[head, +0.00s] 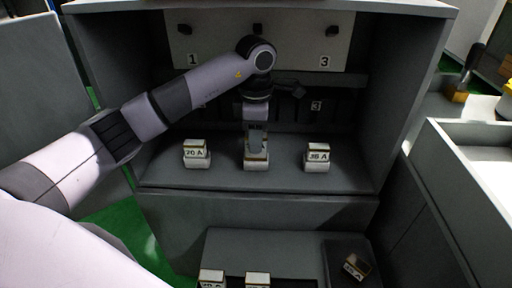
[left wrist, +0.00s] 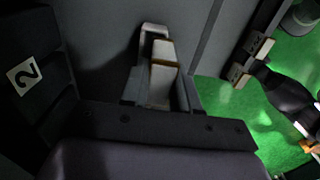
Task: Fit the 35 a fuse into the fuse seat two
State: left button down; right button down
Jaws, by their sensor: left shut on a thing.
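My left gripper (head: 256,140) points down over the grey ledge inside the cabinet. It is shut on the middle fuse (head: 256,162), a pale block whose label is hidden. In the left wrist view the pale fuse (left wrist: 163,78) sits between the fingers (left wrist: 160,65). Another white fuse (head: 318,157) stands upright on the ledge to the right; its label looks like 35 A. A number 2 plate (left wrist: 23,76) shows at the left of the wrist view. Seat two's opening is not clearly visible. My right gripper is out of view.
A fuse marked 20 A (head: 196,153) stands on the ledge to the left. Number plates 1 (head: 192,60) and 3 (head: 324,61) are on the back panel. Below, a lower tray holds two fuses (head: 211,278) and a tilted one (head: 356,267). Cabinet walls (head: 402,80) enclose the sides.

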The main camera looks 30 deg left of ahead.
pick_arm(q)
jog(key=shift+w+a, duration=0.2)
jog(key=shift+w, duration=0.35)
notch_tip(320, 180, down, 4)
jog(key=shift+r+b, duration=0.25)
jog(key=shift+b, duration=0.5)
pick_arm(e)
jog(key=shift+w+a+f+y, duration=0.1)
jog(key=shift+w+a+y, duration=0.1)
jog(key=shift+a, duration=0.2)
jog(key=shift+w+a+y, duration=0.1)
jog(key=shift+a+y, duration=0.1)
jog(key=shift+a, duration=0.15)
pick_arm(q)
jog(key=c, duration=0.8)
grip_release()
jog(key=shift+f, duration=0.15)
jog(key=shift+c, duration=0.2)
